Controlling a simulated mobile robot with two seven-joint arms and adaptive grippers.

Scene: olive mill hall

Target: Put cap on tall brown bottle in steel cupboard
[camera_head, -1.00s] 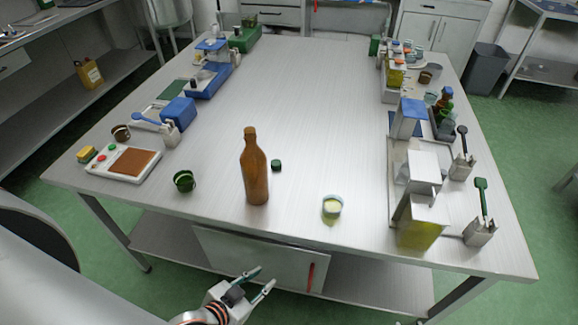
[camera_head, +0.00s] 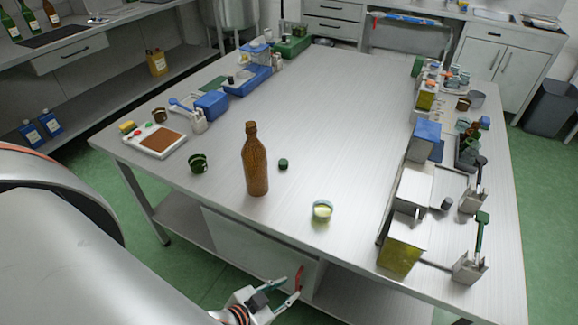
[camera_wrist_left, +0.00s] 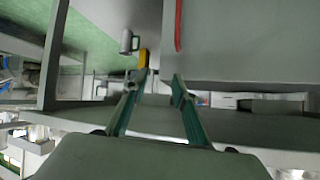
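The tall brown bottle (camera_head: 256,165) stands upright on the steel table, with no cap visible on its neck. A small dark green cap (camera_head: 283,164) lies on the table just right of it. The steel cupboard (camera_head: 262,252) is under the table's front edge, its door shut, with a red handle (camera_head: 299,277) at the right. My left gripper (camera_head: 287,287) is open and empty, low in front of the cupboard near the handle. In the left wrist view its fingers (camera_wrist_left: 155,82) are spread, and the red handle (camera_wrist_left: 178,26) shows above them. My right gripper is not in view.
A dark green cup (camera_head: 198,163) stands left of the bottle and a small pale-filled dish (camera_head: 322,211) to the right. Steel boxes and an oil-filled container (camera_head: 398,258) crowd the right edge. The table's middle back is clear.

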